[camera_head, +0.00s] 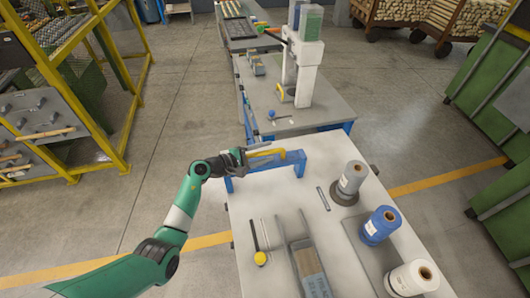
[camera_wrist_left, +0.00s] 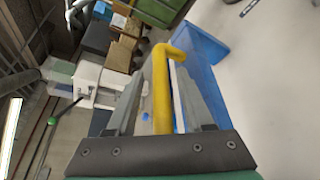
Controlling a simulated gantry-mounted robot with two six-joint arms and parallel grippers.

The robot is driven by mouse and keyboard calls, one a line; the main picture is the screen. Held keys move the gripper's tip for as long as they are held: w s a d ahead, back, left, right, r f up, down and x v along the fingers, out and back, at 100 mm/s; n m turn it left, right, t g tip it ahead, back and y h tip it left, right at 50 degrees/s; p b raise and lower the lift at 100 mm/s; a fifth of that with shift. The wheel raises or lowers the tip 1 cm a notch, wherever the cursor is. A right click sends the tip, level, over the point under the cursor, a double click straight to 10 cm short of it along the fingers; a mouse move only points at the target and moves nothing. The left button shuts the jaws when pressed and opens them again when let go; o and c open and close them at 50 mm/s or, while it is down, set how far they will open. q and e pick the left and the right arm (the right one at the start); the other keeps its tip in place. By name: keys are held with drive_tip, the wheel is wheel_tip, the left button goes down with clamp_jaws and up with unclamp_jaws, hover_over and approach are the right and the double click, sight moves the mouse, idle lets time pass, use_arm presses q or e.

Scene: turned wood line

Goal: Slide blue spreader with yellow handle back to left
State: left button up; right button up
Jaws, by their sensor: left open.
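The blue spreader (camera_head: 297,164) lies across the far edge of the near white table, with its yellow handle (camera_head: 267,153) on its upper side. In the left wrist view the handle (camera_wrist_left: 161,85) is a bent yellow bar and the spreader (camera_wrist_left: 203,55) is a blue block behind it. My left gripper (camera_head: 258,149) is at the spreader's left part. Its fingers are open, with the yellow handle between them in the wrist view. I cannot tell whether either finger touches it. My right gripper is not in view.
A grey tray (camera_head: 309,270) and a yellow-tipped tool (camera_head: 260,257) lie at front. A white press (camera_head: 302,70) stands on the farther table. A yellow rack (camera_head: 122,150) stands left.

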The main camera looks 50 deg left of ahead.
use_arm(q)
drive_tip(key=shift+s+r, duration=0.15)
drive_tip(key=p+v, duration=0.2)
drive_tip(key=v, duration=0.9)
drive_tip(key=shift+s, duration=0.15)
